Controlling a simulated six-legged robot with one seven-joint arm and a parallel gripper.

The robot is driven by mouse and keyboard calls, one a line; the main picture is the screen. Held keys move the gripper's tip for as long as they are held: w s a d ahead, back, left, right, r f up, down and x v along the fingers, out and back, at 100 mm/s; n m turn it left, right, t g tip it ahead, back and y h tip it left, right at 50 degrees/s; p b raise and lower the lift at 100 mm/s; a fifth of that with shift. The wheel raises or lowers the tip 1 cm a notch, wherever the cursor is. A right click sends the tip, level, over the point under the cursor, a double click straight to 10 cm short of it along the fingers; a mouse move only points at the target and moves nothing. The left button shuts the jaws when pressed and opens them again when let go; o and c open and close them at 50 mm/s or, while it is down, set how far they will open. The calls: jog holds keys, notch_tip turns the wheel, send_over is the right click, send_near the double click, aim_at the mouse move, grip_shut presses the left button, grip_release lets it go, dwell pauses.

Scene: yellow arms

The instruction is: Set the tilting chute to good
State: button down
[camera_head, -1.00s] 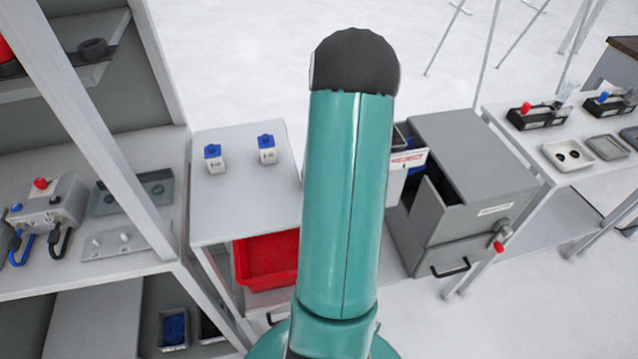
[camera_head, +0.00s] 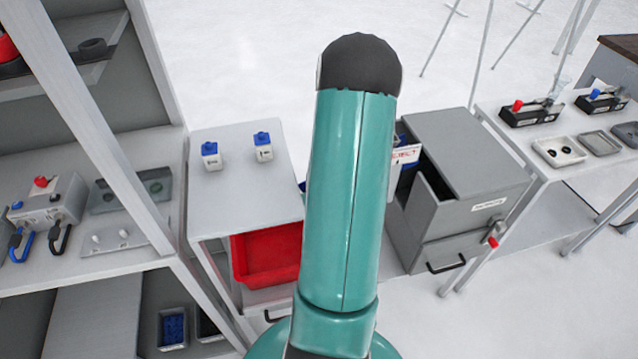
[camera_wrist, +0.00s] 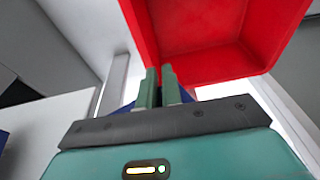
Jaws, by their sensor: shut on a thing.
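My gripper (camera_wrist: 160,86) shows in the wrist view with its two green fingers close together. A blue part (camera_wrist: 128,106) shows around the base of the fingers, probably the tilting chute; what lies between the fingertips is too hidden to see. A red bin (camera_wrist: 207,62) lies just beyond the fingertips. In the head view my arm covers the gripper and most of the chute. A little blue (camera_head: 302,186) shows at the arm's left edge. A white panel with partly visible red REJECT lettering (camera_head: 406,154) stands at the arm's right. The red bin (camera_head: 266,262) is left of the arm.
A grey cabinet (camera_head: 470,150) with a drawer handle and red knob stands right of my arm. A white table (camera_head: 240,200) holds two blue-topped blocks (camera_head: 263,147). Shelving (camera_head: 110,165) stands at the left. A bench with trays (camera_head: 558,152) is at the right.

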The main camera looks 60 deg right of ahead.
jog(key=v, duration=1.3)
jog(key=shift+r, duration=0.4)
jog(key=shift+s, duration=0.15)
